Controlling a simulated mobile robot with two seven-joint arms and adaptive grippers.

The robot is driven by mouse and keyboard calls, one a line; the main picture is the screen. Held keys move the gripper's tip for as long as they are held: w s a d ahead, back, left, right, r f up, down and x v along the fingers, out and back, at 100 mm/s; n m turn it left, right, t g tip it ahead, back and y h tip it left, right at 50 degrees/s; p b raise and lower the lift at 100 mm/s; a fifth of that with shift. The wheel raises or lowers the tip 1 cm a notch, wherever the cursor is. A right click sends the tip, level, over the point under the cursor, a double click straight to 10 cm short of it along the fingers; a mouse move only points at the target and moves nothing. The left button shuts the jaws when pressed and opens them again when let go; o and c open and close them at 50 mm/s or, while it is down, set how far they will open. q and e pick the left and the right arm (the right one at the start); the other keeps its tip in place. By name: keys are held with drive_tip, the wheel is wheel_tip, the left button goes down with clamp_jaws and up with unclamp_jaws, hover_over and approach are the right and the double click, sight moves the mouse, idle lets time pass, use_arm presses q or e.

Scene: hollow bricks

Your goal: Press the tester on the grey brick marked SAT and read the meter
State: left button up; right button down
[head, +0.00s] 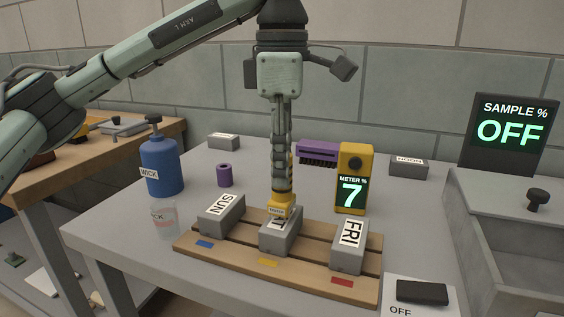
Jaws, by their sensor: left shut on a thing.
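My left gripper (280,194) points straight down and is shut on a yellow tester (278,210). The tester's lower end is at the top of the middle grey brick (279,241) on the wooden rack; it appears to touch. The tester covers most of that brick's label, so I cannot read it. A grey brick marked SUN (222,213) lies to its left and one marked FRI (349,247) to its right. The yellow meter (351,180) behind the rack reads 7 under "METER %". My right gripper is not in view.
A blue WICK bottle (161,165), a clear cup (166,222) and a purple spool (224,176) stand left. A purple brush (318,152) and two more grey bricks (223,142) (408,166) lie behind. The sample display (511,132) reads OFF. A black switch (422,292) marked OFF is front right.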

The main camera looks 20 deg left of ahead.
use_arm(q)
drive_tip(key=shift+r+p, duration=2.35)
drive_tip(key=shift+r, duration=0.8)
drive_tip(key=shift+f, duration=0.15)
